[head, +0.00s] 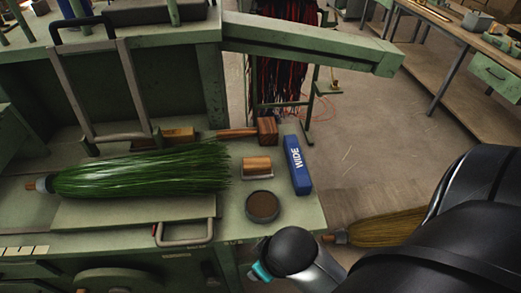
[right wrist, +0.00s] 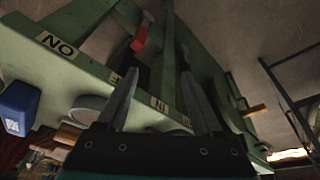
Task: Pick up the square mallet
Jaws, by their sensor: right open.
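The square mallet (head: 267,130) lies on the green bench in the head view, behind a small wooden block. Its brown, block-shaped head is at the right end and its handle points left. My right arm comes in from the right in the head view, its wrist in front of the bench's front edge, well short of the mallet; its fingers are hidden there. In the right wrist view my right gripper (right wrist: 160,72) is open, with nothing between its two fingers. I cannot make out the mallet for certain in that view. My left gripper is not in view.
A green-bristled broom (head: 140,180) lies left of the mallet. A wooden block (head: 256,166), a dark round tin (head: 262,206) and a blue box marked WIDE (head: 297,165) stand near the bench's right end. A metal handle (head: 184,241) sticks out in front. A straw broom (head: 385,229) is lower right.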

